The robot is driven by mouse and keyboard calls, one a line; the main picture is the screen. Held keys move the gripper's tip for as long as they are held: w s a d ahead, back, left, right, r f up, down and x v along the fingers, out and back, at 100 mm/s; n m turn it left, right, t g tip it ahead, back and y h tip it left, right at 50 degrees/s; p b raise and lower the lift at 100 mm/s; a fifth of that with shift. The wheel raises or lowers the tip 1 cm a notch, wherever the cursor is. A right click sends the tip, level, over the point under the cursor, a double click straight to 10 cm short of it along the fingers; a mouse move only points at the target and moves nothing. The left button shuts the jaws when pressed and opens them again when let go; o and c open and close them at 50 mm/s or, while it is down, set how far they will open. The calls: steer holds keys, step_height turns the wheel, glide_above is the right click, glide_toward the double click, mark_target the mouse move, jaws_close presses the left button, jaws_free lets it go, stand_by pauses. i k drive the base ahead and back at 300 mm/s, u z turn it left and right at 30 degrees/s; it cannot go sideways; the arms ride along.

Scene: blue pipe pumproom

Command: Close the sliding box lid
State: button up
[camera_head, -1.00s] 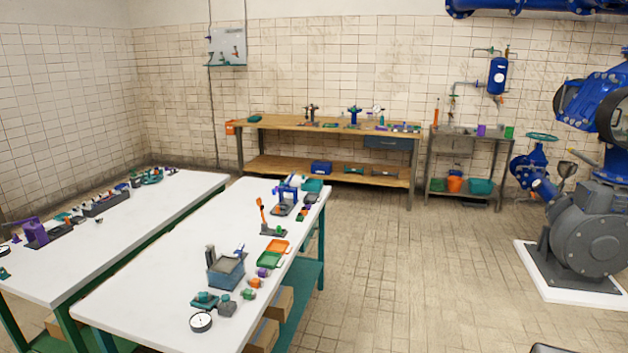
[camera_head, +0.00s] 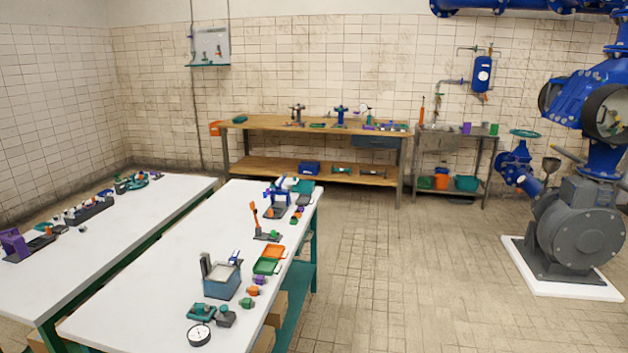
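A blue box (camera_head: 222,285) with a pale top (camera_head: 222,272) stands near the front of the nearer white table, close to its right edge. A dark upright piece (camera_head: 206,265) and a small blue-and-white piece (camera_head: 235,257) rise at its back. At this distance I cannot tell how far the sliding lid is open. My gripper is not in view.
On the nearer white table (camera_head: 140,275), a gauge (camera_head: 199,335), small teal and orange parts, trays (camera_head: 268,266) and a blue press (camera_head: 276,195) line the right side. A second white table (camera_head: 60,240) is at left. Tiled floor (camera_head: 400,270) is clear between table and grey pump (camera_head: 580,235).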

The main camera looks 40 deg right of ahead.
mark_target(288, 181)
steer(key=u, duration=0.65)
steer(key=k, duration=0.1)
steer(key=z, duration=1.85)
steer(key=k, duration=0.9)
steer(key=u, duration=0.15)
steer(key=i, duration=0.7)
steer(key=z, duration=0.1)
